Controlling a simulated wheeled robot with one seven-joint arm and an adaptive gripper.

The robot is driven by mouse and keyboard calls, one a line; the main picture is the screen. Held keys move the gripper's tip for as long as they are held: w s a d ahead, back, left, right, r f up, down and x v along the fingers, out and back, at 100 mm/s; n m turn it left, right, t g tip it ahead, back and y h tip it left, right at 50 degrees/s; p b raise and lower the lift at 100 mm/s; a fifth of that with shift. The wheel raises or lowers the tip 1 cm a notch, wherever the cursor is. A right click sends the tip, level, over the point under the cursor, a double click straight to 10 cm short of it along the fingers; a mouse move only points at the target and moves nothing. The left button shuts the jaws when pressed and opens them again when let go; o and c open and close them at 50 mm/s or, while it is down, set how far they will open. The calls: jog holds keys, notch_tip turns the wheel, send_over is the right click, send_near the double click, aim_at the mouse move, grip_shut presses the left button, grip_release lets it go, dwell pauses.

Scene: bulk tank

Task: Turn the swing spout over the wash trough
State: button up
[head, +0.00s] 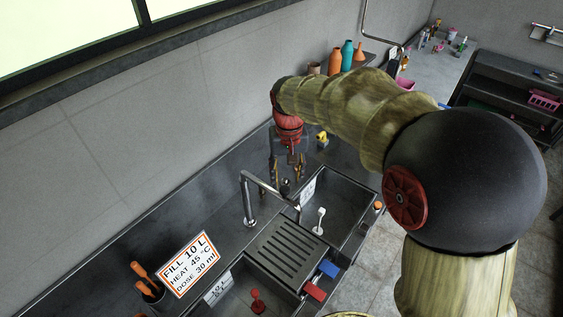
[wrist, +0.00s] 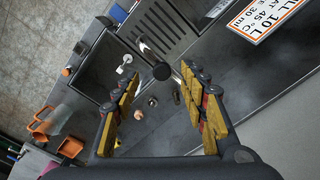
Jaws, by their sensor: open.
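The chrome swing spout (head: 270,186) rises from the back counter and points toward the right, its outlet near the border of the ribbed drainboard (head: 285,247) and the far trough (head: 345,190). The near trough (head: 235,292) lies at the lower left of the drainboard. I cannot read which trough is the wash trough. My gripper (head: 287,178) is open and empty, pointing down beyond the spout. In the wrist view, the fingers of my gripper (wrist: 158,88) stand wide apart.
A white-handled item (head: 319,222) stands in the far trough and a red one (head: 257,298) in the near trough. A fill sign (head: 188,264) and an orange-handled tool holder (head: 150,290) stand at left. Bottles (head: 347,55) stand on the back ledge beyond my arm.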

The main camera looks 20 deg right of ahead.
aim_at(285, 189)
jog(key=shift+w+r+p, duration=0.35)
jog(key=shift+w+p, duration=0.3)
jog(key=shift+w, duration=0.25)
jog(key=shift+w+f, duration=0.15)
jog(key=shift+f+p, duration=0.55)
jog(key=shift+f, duration=3.3)
jog(key=c, duration=0.3)
jog(key=c, duration=0.8)
grip_shut()
